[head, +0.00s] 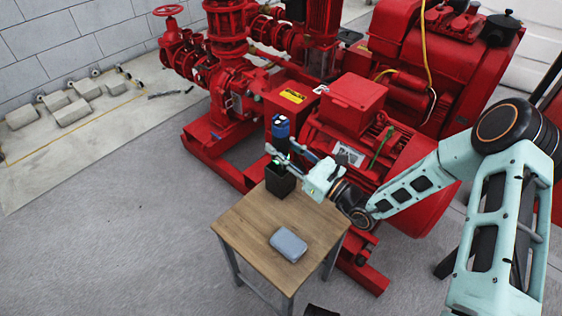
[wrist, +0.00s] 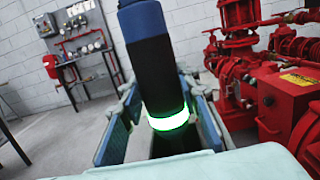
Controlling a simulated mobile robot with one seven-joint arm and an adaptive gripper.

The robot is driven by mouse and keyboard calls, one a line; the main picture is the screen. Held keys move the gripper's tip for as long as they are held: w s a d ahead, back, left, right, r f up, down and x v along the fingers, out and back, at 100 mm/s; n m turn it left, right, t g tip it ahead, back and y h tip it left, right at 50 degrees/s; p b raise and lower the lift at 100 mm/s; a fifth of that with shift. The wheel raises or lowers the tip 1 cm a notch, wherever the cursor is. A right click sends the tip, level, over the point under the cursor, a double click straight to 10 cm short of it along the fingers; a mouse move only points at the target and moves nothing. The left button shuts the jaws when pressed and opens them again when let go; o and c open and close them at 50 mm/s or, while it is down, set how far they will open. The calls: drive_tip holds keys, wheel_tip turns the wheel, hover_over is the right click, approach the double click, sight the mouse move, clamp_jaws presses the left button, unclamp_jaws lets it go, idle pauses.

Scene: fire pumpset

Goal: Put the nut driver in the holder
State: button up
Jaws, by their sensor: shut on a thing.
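The nut driver (head: 281,134) has a blue top and a dark body, and stands roughly upright. In the wrist view the nut driver (wrist: 153,70) shows a black body and a glowing green ring low down. My gripper (head: 277,157) is shut on it, with a finger on each side in the wrist view (wrist: 162,122). The holder (head: 281,181) is a dark, open-topped box on the small wooden table. The nut driver is directly over the holder in the head view. Its lower end is hidden, so I cannot tell whether it is inside.
A wooden table (head: 244,232) bears the holder near its back corner. A grey-blue case (head: 288,244) lies at its front. The red pumpset (head: 360,140) stands close behind and to the right. Grey floor (head: 120,235) is clear to the left. A workbench (wrist: 85,72) stands against the wall.

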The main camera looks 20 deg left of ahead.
drive_tip(key=shift+f+b, duration=0.6)
drive_tip(key=shift+f, duration=1.1)
drive_tip(key=shift+f, duration=0.2)
drive_tip(key=o, duration=1.3)
